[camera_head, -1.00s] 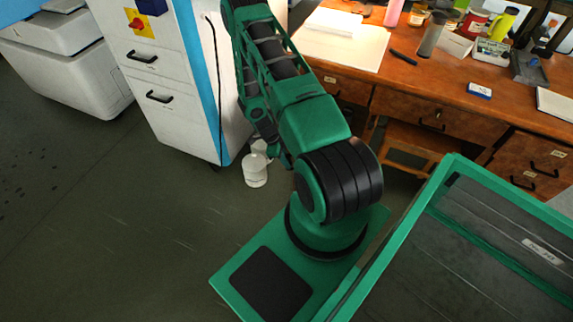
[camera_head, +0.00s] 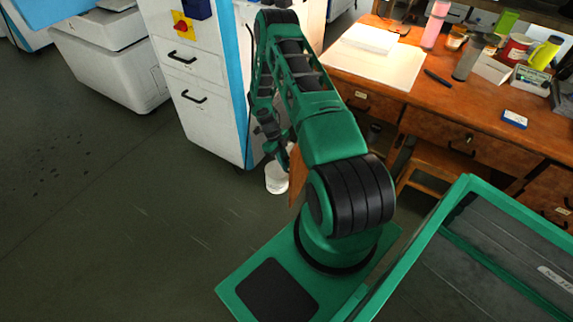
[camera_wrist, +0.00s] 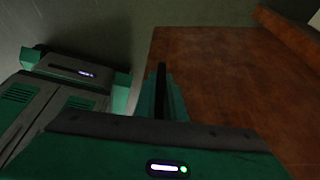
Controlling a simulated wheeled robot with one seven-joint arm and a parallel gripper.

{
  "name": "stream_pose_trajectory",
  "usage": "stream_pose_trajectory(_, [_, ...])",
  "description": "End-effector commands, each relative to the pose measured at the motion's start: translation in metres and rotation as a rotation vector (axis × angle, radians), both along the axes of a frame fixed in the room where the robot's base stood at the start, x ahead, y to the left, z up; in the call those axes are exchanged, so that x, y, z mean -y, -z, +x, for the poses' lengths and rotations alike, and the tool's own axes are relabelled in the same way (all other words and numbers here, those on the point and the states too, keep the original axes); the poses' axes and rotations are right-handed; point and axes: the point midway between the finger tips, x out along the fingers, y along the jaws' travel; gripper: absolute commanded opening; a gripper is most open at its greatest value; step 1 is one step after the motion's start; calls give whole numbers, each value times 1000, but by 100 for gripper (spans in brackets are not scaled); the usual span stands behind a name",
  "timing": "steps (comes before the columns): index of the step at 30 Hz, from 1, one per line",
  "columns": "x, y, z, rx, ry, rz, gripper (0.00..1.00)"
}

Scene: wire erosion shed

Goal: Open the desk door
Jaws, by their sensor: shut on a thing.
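The desk (camera_head: 440,98) is orange-brown wood and stands at the upper right in the head view. A narrow strip of brown wood, which looks like the desk door (camera_head: 297,180), shows upright beside my arm's lower links. In the wrist view the door's broad brown face (camera_wrist: 235,75) fills the right side. My gripper (camera_wrist: 160,85) is shut at the door's left edge in the wrist view. The handle, and the exact contact, are hidden.
A white cabinet (camera_head: 205,120) with black handles and a blue edge stands left of my arm. A white container (camera_head: 276,178) is on the floor close to the arm. The floor at left is clear.

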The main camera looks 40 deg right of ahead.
Motion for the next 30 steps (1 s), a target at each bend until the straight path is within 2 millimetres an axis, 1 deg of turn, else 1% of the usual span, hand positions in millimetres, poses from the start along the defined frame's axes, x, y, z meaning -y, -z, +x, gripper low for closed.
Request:
stream_pose_trajectory(1, [5, -1, 0, 3, 2, -9, 0])
stream_pose_trajectory(4, [6, -1, 0, 3, 2, -9, 0])
stream_pose_trajectory(5, [6, -1, 0, 3, 2, -9, 12])
stream_pose_trajectory(6, [5, -1, 0, 3, 2, -9, 22])
stream_pose_trajectory(7, [5, -1, 0, 2, 2, -8, 29])
stream_pose_trajectory(16, [2, -1, 0, 1, 0, -4, 29])
stream_pose_trajectory(19, [2, -6, 3, 3, -1, -4, 29])
stream_pose_trajectory(23, [1, -21, 10, 4, -1, -3, 29])
stream_pose_trajectory(30, [-2, -63, 28, 3, 0, -5, 29])
